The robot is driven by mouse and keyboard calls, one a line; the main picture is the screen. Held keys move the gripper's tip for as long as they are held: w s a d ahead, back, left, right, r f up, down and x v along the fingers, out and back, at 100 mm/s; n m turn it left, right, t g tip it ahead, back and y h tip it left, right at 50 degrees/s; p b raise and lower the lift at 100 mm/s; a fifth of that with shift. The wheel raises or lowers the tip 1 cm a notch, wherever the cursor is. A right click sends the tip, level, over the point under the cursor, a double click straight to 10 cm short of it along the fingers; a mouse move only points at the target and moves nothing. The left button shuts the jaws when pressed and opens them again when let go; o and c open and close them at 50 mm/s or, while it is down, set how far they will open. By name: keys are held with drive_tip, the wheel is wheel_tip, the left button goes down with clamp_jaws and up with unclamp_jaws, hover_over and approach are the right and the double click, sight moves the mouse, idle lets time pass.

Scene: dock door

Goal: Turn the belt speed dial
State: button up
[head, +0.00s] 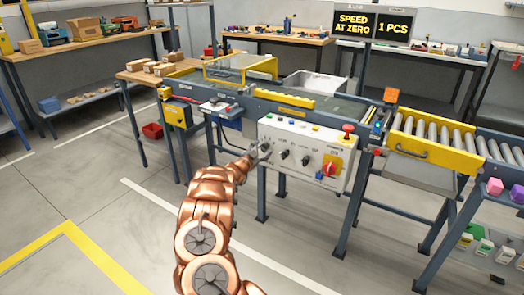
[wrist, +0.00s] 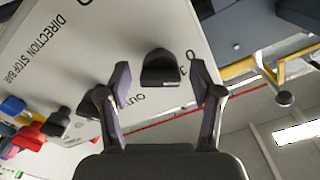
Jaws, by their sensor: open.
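A white control panel (head: 305,150) hangs on the front of the conveyor and carries several black knobs. My gripper (head: 260,152) is at the panel's left end, over its leftmost knob, which it largely hides in the head view. In the wrist view, my gripper (wrist: 160,84) is open, with one finger on each side of a black knob (wrist: 161,66). The fingers appear apart from the knob. The panel (wrist: 150,25) looks turned over in this view. A display (head: 355,24) reads "SPEED AT ZERO".
Other black knobs (head: 283,154) sit right of my gripper. A red rotary switch (head: 329,169) on yellow and a red mushroom button (head: 347,129) are at the panel's right end. A roller conveyor (head: 435,132) continues right.

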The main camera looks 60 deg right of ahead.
drive_tip(key=a, duration=1.2)
drive_tip(key=shift+s, duration=0.2)
idle(0.4)
